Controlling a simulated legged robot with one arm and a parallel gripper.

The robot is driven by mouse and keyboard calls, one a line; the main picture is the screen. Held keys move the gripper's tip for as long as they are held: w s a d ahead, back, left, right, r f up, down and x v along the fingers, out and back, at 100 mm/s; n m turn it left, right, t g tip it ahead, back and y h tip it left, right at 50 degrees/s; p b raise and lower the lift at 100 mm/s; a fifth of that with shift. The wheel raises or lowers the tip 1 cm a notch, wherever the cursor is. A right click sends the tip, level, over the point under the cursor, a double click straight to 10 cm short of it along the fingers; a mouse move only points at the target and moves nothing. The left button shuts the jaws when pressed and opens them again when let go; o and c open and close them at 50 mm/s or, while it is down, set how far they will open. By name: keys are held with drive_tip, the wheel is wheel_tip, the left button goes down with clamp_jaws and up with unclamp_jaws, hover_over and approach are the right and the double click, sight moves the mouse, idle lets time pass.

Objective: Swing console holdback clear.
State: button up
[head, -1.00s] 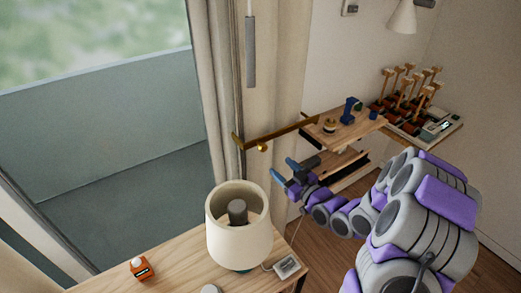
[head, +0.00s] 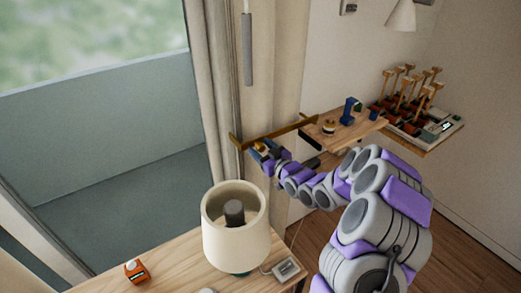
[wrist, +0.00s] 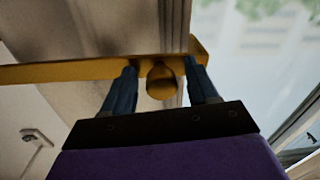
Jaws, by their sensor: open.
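The holdback is a brass bar (head: 291,130) across the curtain (head: 275,75), with a round knob near its left end. In the wrist view the bar (wrist: 65,70) crosses the top and its round knob (wrist: 161,82) hangs between my two blue fingers. My gripper (wrist: 163,85) is open, with one finger on each side of the knob and a gap to each. In the head view my gripper (head: 262,155) is at the bar's left part, and it hides the knob there.
A cream lamp (head: 236,225) stands on the wooden console (head: 185,262) below my gripper, close to my arm. An orange device (head: 136,271) sits at left. A wooden shelf (head: 365,130) with small items is behind my arm. A grey rod (head: 248,60) hangs above the holdback.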

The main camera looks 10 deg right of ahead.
drive_tip(key=shift+w+d, duration=0.15)
drive_tip(key=shift+a, duration=0.2)
drive_tip(key=shift+c, duration=0.6)
drive_tip(key=shift+a, duration=0.15)
drive_tip(key=c, duration=0.3)
clamp_jaws()
